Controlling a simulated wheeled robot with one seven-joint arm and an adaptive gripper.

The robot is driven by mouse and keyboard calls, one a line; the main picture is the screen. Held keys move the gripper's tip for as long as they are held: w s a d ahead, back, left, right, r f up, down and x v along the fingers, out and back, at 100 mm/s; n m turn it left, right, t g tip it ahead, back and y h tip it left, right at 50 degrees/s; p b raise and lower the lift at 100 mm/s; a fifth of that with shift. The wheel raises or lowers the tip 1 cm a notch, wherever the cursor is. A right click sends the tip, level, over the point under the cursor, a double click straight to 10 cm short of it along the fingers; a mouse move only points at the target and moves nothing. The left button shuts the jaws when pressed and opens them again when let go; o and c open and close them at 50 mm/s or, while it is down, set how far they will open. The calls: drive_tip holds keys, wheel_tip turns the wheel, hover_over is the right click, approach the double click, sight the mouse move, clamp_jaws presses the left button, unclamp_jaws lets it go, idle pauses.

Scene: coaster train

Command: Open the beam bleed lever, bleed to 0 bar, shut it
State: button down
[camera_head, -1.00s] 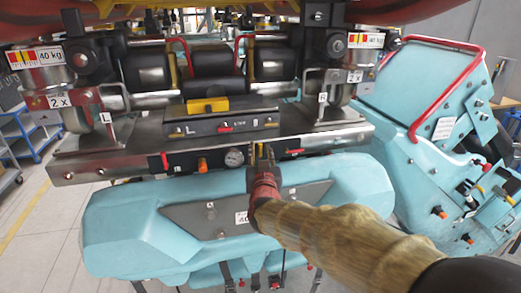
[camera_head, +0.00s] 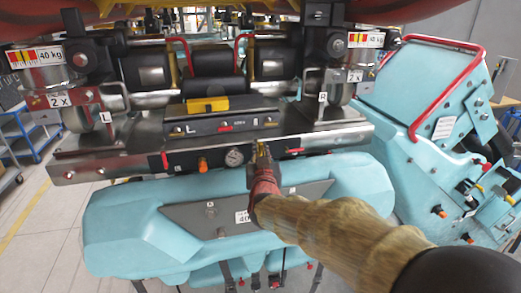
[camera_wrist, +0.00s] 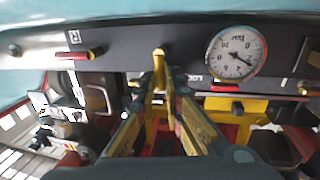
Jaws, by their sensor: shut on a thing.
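The beam (camera_head: 130,166) is a steel bar across the head view with small controls and a round gauge (camera_head: 234,158). In the wrist view the white gauge (camera_wrist: 236,55) has a dark needle pointing toward the lower right; its value is too small to read surely. A yellow bleed lever (camera_wrist: 159,60) stands up from the beam face, left of the gauge in that view. My gripper (camera_head: 263,152) is at the beam, right of the gauge in the head view. Its fingers (camera_wrist: 163,83) are shut on the lever, which they partly hide.
Below the beam is a turquoise body (camera_head: 130,225). Another turquoise unit (camera_head: 425,85) with a red rail stands right.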

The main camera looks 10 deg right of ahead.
sight(272, 156)
drive_tip(key=shift+m+b, duration=0.3)
drive_tip(key=m+b, duration=0.1)
drive_tip(key=d+m+b, duration=0.1)
drive_tip(key=b, duration=0.1)
drive_tip(key=m+b, duration=0.1)
drive_tip(key=m, duration=0.1)
drive_tip(key=shift+d+f+g, duration=0.2)
drive_tip(key=shift+f+g, duration=0.05)
drive_tip(key=shift+g, duration=0.05)
drive_tip(key=m+b, duration=0.2)
drive_tip(key=d+m+y+b, duration=0.1)
drive_tip(key=b, duration=0.2)
drive_tip(key=shift+f+m+g, duration=0.4)
drive_tip(key=m+b, duration=0.2)
drive_tip(key=b, duration=0.1)
drive_tip(key=d+f+m+y+b, duration=0.1)
drive_tip(key=m+b, duration=0.1)
drive_tip(key=b, duration=0.1)
drive_tip(key=shift+f+m+y+b, duration=0.15)
drive_tip(key=shift+m+y+b, duration=0.15)
drive_tip(key=shift+b, duration=0.1)
drive_tip(key=m+b, duration=0.2)
drive_tip(key=b, duration=0.1)
drive_tip(key=shift+d+f+m+y, duration=0.1)
drive_tip(key=shift+f+m+y, duration=0.2)
drive_tip(key=shift+y, duration=0.1)
drive_tip(key=shift+b, duration=0.4)
drive_tip(key=c, duration=1.9)
unclamp_jaws()
drive_tip(key=shift+s+r, duration=0.1)
